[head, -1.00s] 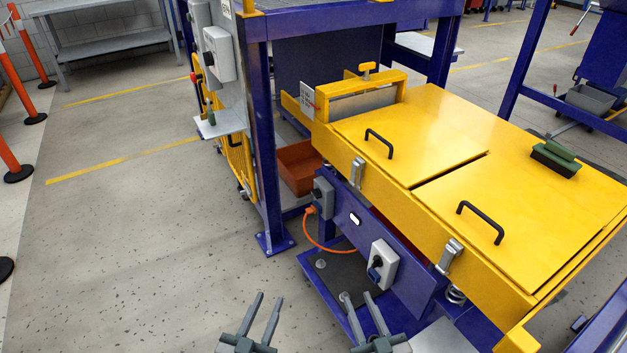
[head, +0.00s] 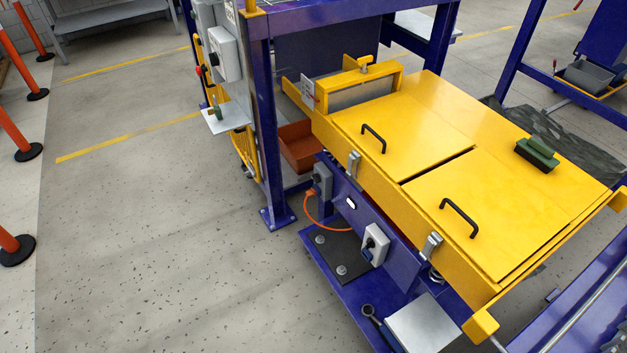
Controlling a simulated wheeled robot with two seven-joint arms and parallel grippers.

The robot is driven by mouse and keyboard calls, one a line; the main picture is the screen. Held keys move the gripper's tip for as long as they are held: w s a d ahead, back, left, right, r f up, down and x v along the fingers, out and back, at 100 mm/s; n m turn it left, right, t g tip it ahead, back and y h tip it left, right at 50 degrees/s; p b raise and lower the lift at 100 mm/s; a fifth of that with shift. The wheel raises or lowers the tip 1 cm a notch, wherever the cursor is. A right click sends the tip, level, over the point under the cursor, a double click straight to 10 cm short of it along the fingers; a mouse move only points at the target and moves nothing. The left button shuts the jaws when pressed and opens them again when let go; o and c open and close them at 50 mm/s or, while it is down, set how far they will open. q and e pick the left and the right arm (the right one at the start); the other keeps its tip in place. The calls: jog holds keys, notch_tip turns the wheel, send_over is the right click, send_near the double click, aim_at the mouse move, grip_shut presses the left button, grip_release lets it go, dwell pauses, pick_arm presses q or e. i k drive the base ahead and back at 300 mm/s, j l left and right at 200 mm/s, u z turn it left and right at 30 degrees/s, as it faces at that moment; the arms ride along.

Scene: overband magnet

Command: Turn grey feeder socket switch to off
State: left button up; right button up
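The grey feeder socket (head: 321,181) is mounted on the blue side frame below the yellow covers, left of centre in the head view. An orange plug (head: 310,194) and cable go into its lower left side. The setting of its switch is too small to tell. A lighter grey box (head: 375,245) with a dark rotary knob sits on the same blue frame, lower and to the right. Neither of my grippers is in view.
Yellow hinged covers (head: 420,125) with black handles top the blue machine. A blue post (head: 268,150) stands left of the socket. A blue lower deck (head: 330,270) and a light plate (head: 425,322) lie below. The floor at left is clear up to the orange posts (head: 12,243).

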aim_at(315, 176)
jog(key=i+j, duration=2.35)
jog(key=j, duration=0.25)
jog(key=z, duration=2)
